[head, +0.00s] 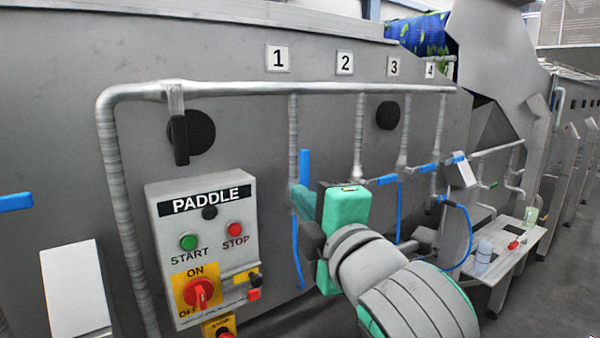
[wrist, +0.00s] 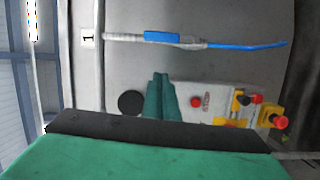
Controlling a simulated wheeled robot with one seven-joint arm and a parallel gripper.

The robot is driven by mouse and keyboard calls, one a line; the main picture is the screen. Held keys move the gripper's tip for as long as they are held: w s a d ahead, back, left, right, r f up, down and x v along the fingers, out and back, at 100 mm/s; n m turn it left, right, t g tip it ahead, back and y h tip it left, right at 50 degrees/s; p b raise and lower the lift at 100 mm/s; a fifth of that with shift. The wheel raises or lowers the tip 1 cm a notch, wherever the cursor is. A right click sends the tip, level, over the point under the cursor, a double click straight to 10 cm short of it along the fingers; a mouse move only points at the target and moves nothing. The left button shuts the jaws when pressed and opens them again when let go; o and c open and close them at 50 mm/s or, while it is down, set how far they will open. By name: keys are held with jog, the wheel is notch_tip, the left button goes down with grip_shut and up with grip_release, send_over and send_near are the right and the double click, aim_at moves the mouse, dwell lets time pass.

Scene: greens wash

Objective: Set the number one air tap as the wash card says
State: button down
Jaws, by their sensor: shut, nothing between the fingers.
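The number one label (head: 277,58) is above the first drop pipe (head: 293,130). The number one tap's blue handle (head: 304,167) stands upright, in line with its pipe. In the wrist view the same blue handle (wrist: 162,37) lies along the pipe, with a blue hose (wrist: 245,46) beyond it. My gripper (wrist: 160,78) is shut and empty, its teal fingertips a little to the side of the handle and seemingly apart from it. In the head view my gripper (head: 300,198) partly hides the lower tap. No readable wash card shows.
The PADDLE control box (head: 205,260) with buttons and a red switch is left of my gripper. Labels 2 (head: 345,63), 3 and 4 mark further pipes, whose blue handles (head: 387,180) sit crosswise. A small table (head: 508,255) stands at right.

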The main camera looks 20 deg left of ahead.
aim_at(300, 172)
jog(key=shift+n, duration=0.4)
jog(key=shift+w+a+r, duration=0.15)
jog(key=shift+w+a, duration=0.5)
jog(key=shift+w, duration=1.05)
jog(key=shift+w+a+r, duration=0.2)
jog(key=shift+w+a, duration=0.45)
jog(key=shift+w, duration=1.1)
jog(key=shift+w+a+r, duration=0.15)
jog(key=shift+w+a, duration=0.5)
jog(key=shift+w, duration=1.05)
